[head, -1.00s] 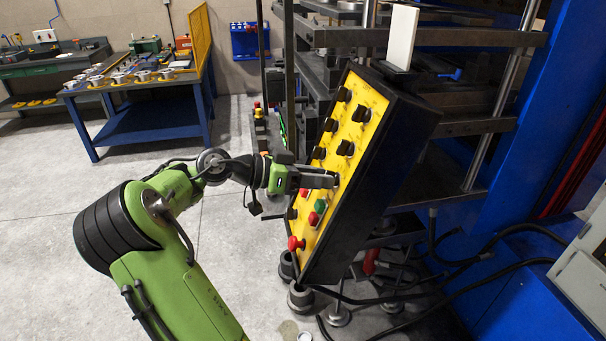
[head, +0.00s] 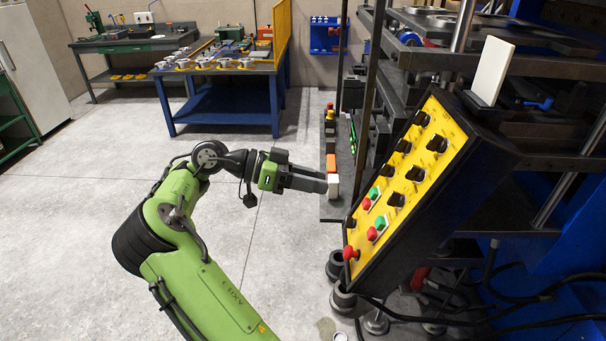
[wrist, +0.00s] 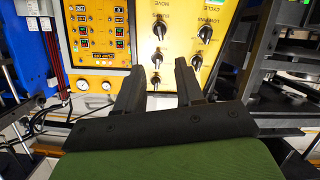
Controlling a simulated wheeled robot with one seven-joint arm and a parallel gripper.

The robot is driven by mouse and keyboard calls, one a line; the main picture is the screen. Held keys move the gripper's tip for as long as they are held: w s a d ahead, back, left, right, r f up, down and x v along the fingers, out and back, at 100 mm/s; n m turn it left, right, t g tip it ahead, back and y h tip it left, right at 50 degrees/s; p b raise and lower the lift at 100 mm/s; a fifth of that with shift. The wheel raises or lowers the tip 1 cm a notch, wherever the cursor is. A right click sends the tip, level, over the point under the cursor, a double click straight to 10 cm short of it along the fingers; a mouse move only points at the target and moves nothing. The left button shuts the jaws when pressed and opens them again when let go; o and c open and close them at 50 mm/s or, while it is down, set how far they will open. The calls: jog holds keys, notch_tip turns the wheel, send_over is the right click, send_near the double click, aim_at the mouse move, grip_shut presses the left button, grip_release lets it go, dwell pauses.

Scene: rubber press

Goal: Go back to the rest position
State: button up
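My gripper (head: 322,182) is at the end of my green arm, left of the yellow control panel (head: 413,165) and apart from it. In the wrist view the two dark fingers of my gripper (wrist: 161,65) stand apart with nothing between them. The panel's black knobs show beyond the fingertips. In the head view the panel, in a tilted black box, carries several black knobs, red and green buttons and a red mushroom knob (head: 350,253) at its lower left corner.
The press frame (head: 560,195) stands to the right, with a white plate (head: 492,70) above the panel box. A blue workbench (head: 222,105) with metal parts is at the back. The floor left of my arm is clear.

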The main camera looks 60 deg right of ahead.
dwell(0.3)
jog(key=w+a+f+n+t+y, duration=0.1)
jog(key=a+f+n+t+y, duration=0.35)
jog(key=a+n+t, duration=0.75)
jog(key=s+a+n+t+y, duration=0.1)
jog(key=s+a+n+t, duration=0.1)
jog(key=a+n, duration=0.5)
jog(key=s+a+n+t+y, duration=0.2)
jog(key=a+n, duration=0.5)
jog(key=a, duration=0.5)
jog(key=shift+s+a+r+n+t, duration=0.3)
jog(key=shift+s+t, duration=0.25)
jog(key=shift+t, duration=0.55)
